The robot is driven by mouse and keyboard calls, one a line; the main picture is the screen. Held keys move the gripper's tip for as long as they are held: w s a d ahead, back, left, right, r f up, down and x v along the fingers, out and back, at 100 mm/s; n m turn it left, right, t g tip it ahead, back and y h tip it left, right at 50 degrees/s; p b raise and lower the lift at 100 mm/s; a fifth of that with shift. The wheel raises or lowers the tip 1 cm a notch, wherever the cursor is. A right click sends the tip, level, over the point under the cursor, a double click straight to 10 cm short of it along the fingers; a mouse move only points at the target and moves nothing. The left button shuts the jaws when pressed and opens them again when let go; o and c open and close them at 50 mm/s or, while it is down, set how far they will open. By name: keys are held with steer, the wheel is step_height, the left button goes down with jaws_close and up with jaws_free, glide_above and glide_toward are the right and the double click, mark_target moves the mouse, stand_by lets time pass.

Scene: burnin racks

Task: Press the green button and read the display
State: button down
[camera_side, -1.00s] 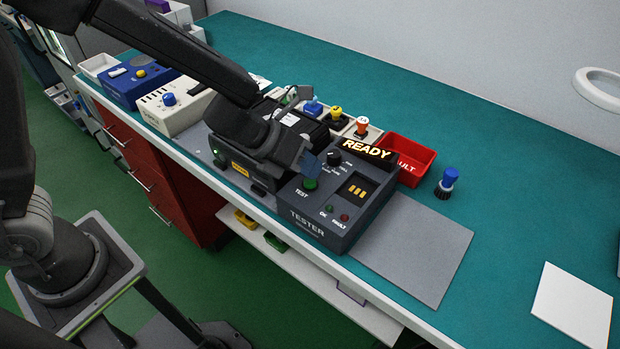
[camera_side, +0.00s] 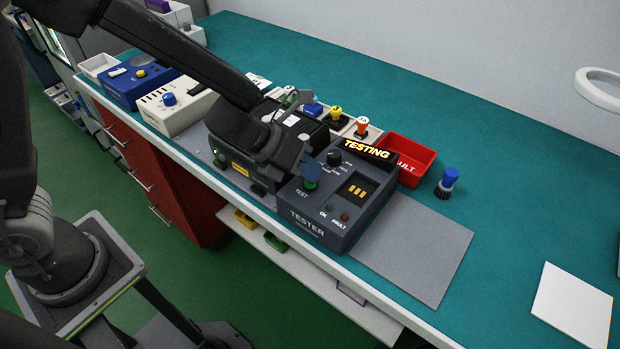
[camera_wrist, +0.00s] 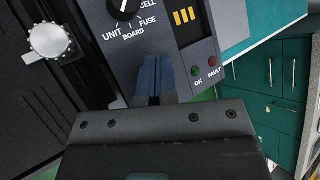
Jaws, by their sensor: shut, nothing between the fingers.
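The dark grey tester (camera_side: 345,222) stands near the bench's front edge. Its sign (camera_side: 369,149) reads "TESTING" in lit yellow letters. In the wrist view the shut fingertips (camera_wrist: 155,75) point down at the tester face and the button is hidden. The OK lamp (camera_wrist: 195,71) is dark green and the FAULT lamp (camera_wrist: 213,61) dark red.
A red fault bin (camera_side: 420,160) stands behind the tester, with a blue-topped brush-like item (camera_side: 447,182) to its right. Several parts in small trays sit behind my arm. A grey mat (camera_side: 425,250) and a white sheet (camera_side: 572,305) lie clear at right.

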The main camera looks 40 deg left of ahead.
steer(key=shift+r, duration=0.8)
steer(key=shift+r, duration=2.55)
